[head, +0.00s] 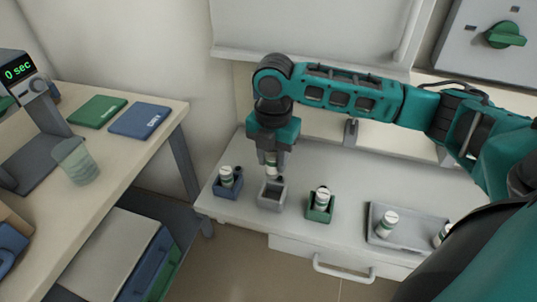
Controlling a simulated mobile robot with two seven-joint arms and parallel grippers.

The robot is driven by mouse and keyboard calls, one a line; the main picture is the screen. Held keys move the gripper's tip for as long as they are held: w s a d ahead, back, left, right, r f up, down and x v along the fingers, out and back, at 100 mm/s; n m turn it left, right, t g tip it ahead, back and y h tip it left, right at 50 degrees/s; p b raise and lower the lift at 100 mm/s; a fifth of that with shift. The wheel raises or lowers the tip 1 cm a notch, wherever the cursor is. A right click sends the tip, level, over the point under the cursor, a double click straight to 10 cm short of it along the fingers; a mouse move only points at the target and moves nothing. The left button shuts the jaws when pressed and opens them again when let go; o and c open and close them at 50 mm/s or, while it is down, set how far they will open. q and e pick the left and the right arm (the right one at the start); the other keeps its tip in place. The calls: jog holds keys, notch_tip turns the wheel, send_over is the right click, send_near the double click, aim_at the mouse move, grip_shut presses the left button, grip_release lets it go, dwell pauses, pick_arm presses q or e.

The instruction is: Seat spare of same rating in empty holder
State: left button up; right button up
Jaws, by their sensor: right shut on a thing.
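My right gripper (271,151) points down and is shut on a small white fuse with a dark band (271,160). The fuse is upright, directly over the grey holder (271,198). Its lower end is close to the holder's opening; I cannot tell whether it touches. No other fuse shows in the grey holder. The blue holder (227,190) to the left has a white fuse (226,174) in it. The green holder (318,214) to the right also has a white fuse (322,194) in it. My left gripper is out of view.
A grey tray (408,241) on the right of the white bench (345,175) holds a fuse (387,222) and another (442,233), partly hidden by my arm. A beige table (110,165) with a cup (76,161) and books stands left. A drawer handle (343,270) juts below the bench.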

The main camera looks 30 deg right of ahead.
aim_at(273, 177)
jog(key=shift+f+b, duration=0.95)
jog(key=shift+b, duration=0.2)
jog(key=shift+f+b, duration=0.4)
jog(key=shift+b, duration=0.05)
jog(key=shift+f+b, duration=0.65)
jog(key=shift+b, duration=0.3)
jog(key=shift+f+b, duration=0.7)
jog(key=shift+b, duration=0.25)
jog(key=shift+f, duration=1.6)
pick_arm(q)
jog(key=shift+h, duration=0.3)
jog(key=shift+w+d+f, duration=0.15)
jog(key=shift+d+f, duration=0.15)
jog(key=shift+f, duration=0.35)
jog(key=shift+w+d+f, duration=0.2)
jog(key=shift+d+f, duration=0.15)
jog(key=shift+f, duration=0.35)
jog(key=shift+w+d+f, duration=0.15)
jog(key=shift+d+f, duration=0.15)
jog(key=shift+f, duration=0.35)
pick_arm(e)
jog(key=shift+f, duration=0.45)
